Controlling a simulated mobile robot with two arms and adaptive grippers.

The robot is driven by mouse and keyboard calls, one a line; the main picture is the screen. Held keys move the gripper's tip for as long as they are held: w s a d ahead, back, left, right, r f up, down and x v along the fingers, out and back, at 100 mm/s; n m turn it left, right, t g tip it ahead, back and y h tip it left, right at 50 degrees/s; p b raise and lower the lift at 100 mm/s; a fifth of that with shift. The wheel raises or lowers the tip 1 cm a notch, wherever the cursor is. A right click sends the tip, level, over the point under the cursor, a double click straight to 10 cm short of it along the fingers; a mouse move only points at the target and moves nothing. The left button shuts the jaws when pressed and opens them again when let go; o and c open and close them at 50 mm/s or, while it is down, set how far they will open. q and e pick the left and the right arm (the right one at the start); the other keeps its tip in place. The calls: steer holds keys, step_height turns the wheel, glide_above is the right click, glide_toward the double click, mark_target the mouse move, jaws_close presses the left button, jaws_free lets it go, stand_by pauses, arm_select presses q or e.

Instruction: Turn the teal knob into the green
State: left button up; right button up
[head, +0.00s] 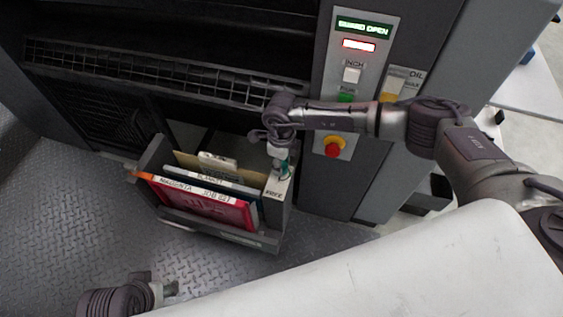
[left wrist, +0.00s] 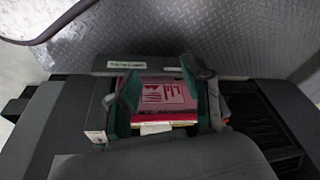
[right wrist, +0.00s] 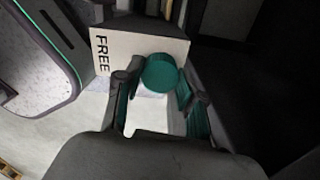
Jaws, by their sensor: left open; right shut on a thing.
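The teal knob (right wrist: 160,73) is a round cap on a white plate (right wrist: 112,50) marked FREE, seen in the right wrist view. In the head view the plate (head: 274,190) is at the right end of a dark bin, and the knob is mostly covered by my gripper. My right gripper (head: 281,154) points down from above and is shut on the knob, with its fingers on either side. No green zone by the knob can be made out. My left gripper (head: 168,288) is low at the front left, open and empty, away from the knob.
The bin (head: 225,233) holds a red folder (head: 205,203) and several upright boards. A grey control panel (head: 358,20) above has a green GUARD OPEN display (head: 364,28), a lit red display (head: 358,45), buttons and a red stop button (head: 333,150). Metal floor (head: 60,220) is clear at left.

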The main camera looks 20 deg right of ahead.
steer(key=shift+n+b, duration=0.3)
steer(key=shift+n, duration=0.4)
steer(key=n+b, duration=0.2)
steer(key=n, duration=0.3)
steer(key=shift+f, duration=0.1)
steer(key=shift+n, duration=0.6)
arm_select(q)
steer(key=w+d+r+t+h+b, duration=0.1)
steer(key=w+d+r+t, duration=0.1)
steer(key=w+t, duration=0.25)
steer(key=w+d+r+t+h+b, duration=0.1)
steer(key=w+d+r+t+b, duration=0.15)
steer(key=w, duration=0.35)
arm_select(e)
steer(key=n, duration=0.5)
steer(key=shift+p, duration=0.35)
steer(key=n+b, duration=0.1)
steer(key=n, duration=0.2)
steer(key=n+b, duration=0.1)
steer(key=n, duration=0.2)
arm_select(q)
steer(key=w+d+r+t+h, duration=0.2)
steer(key=w+r+t, duration=0.3)
steer(key=r, duration=0.6)
steer(key=shift+r+m+t+b, duration=0.2)
steer(key=shift+m+t+b, duration=0.15)
steer(key=shift+t, duration=1.05)
arm_select(e)
steer(key=shift+n, duration=0.5)
